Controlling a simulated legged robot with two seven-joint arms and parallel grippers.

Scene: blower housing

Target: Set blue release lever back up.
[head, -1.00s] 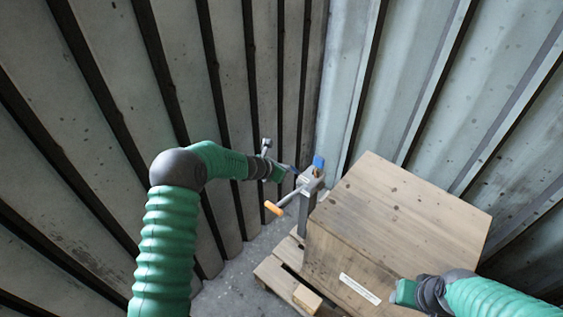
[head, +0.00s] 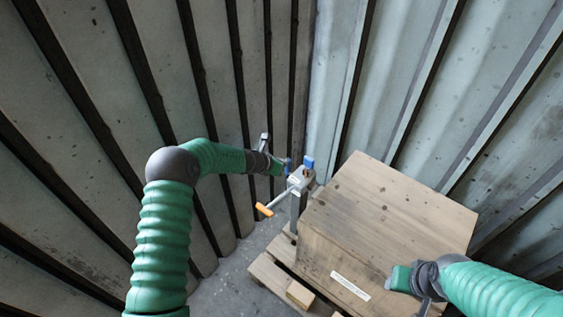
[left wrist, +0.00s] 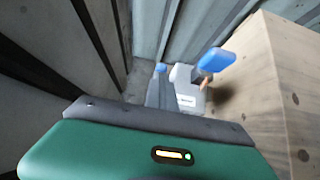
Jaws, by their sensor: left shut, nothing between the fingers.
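The blue release lever (head: 308,164) stands out from the top of a grey metal jack-like post head (head: 299,181). In the left wrist view the lever (left wrist: 214,61) slants up and right from the pale head (left wrist: 187,83); I cannot tell its exact angle. My left gripper (head: 287,166) is shut and empty, just left of the post head and lever. In the left wrist view its blue-tipped fingers (left wrist: 160,78) are together, with a visible gap to the lever. My right gripper (head: 392,281) is over the front right of the wooden crate; its fingers are not clear.
A crank handle with an orange grip (head: 264,210) sticks out left of the post. The large wooden crate (head: 385,205) sits on a pallet (head: 270,275) right of the post. Corrugated metal walls (head: 80,110) close in left and behind. Some floor (head: 225,280) is bare at left.

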